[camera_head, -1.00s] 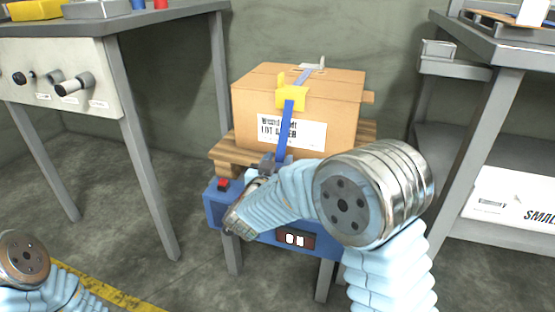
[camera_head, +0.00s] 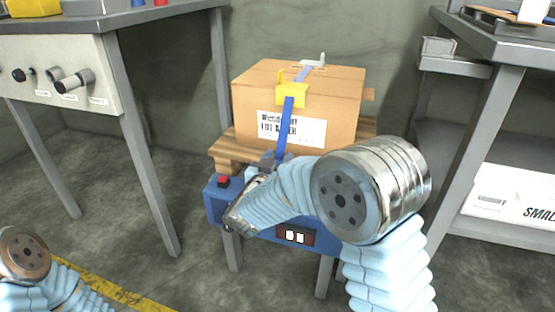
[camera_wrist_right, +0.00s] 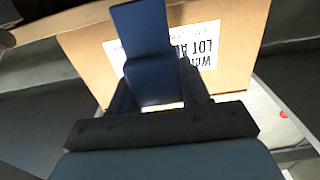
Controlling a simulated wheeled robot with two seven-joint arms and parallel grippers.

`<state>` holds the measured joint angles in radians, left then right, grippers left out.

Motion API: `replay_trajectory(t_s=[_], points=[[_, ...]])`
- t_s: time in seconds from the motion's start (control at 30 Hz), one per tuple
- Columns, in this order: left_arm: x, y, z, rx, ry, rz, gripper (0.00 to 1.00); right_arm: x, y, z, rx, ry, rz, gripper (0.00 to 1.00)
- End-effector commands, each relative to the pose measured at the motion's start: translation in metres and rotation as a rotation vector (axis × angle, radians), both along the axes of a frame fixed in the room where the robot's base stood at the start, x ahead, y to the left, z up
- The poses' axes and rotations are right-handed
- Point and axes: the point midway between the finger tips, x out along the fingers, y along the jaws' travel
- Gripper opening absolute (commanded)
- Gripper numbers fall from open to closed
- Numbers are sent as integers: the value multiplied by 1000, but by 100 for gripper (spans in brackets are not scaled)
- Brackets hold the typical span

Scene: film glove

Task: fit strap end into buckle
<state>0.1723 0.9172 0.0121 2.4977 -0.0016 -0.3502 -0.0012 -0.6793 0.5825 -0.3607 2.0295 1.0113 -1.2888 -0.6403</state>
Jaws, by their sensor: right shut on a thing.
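The blue strap (camera_head: 286,125) runs over the top of a cardboard box (camera_head: 343,102) and hangs down its front face. A yellow piece (camera_head: 291,95) sits on the strap at the box's front top edge. A small pale grey fitting (camera_head: 315,63), possibly the buckle, stands on the box top at the strap's far part. My right gripper (camera_head: 270,161) is shut on the lower part of the strap, in front of the box. In the right wrist view, the strap (camera_wrist_right: 150,55) lies between the fingers of the gripper (camera_wrist_right: 160,95). My left gripper is out of view.
The box stands on a wooden pallet (camera_head: 225,150) on a blue bench (camera_head: 213,202) with a red button and a small display. A grey table (camera_head: 160,20) stands at left and a shelf unit (camera_head: 500,75) at right. The floor between is clear.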

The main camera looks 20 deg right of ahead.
Motion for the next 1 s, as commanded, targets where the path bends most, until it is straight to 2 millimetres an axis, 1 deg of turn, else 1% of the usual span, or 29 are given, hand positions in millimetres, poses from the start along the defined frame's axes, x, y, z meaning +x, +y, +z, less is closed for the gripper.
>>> replay_trajectory(t_s=[0.4,0.83,1.0], points=[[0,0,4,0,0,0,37,0,0,1,0,0,0,15],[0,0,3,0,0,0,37,0,0,0,0,0,0,15],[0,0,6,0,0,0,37,0,0,1,0,0,0,15]])
